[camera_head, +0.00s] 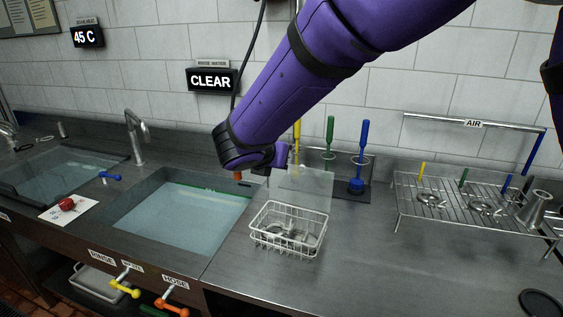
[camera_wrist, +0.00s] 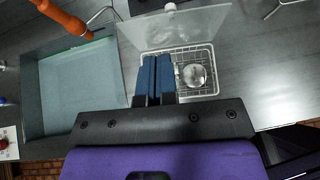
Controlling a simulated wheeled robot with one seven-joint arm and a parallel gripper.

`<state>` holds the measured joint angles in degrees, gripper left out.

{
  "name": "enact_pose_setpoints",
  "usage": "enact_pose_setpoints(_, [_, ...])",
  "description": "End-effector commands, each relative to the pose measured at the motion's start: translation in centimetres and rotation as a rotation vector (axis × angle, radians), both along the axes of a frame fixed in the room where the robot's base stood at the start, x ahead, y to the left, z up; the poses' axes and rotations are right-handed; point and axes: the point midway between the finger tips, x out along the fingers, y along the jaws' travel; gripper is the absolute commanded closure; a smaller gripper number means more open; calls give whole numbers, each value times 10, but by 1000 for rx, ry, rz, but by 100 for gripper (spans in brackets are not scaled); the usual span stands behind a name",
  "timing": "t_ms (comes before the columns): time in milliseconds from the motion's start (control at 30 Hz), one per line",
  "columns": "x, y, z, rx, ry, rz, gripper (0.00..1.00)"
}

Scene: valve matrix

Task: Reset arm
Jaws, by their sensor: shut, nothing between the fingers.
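My purple arm reaches in from the upper right in the head view, and its wrist hangs near the back right corner of the rinse sink. My gripper shows in the wrist view (camera_wrist: 155,78), with its two blue fingers together and nothing between them. The fingers overlap a white wire basket (camera_wrist: 213,72) from this viewpoint. The basket also stands on the steel counter in the head view (camera_head: 288,232), right of the sink, with metal parts inside. In the head view the fingertips are hidden or too small to make out.
A water-filled sink (camera_head: 185,215) lies left of the basket. A clear panel (camera_head: 305,185) stands behind the basket. A wire rack (camera_head: 470,200) with metal parts stands at right. Yellow (camera_head: 125,289) and orange (camera_head: 172,307) valve handles stick out from the counter front.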

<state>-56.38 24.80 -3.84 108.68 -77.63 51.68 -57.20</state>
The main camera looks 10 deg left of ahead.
Motion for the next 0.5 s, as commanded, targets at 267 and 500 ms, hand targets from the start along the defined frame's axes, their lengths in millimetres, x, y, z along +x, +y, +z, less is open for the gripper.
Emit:
enact_pose_setpoints(267, [-3, -27, 21, 64, 8, -83, 100])
enact_pose_setpoints(500, [-9, -144, 65, 370, 29, -458, 100])
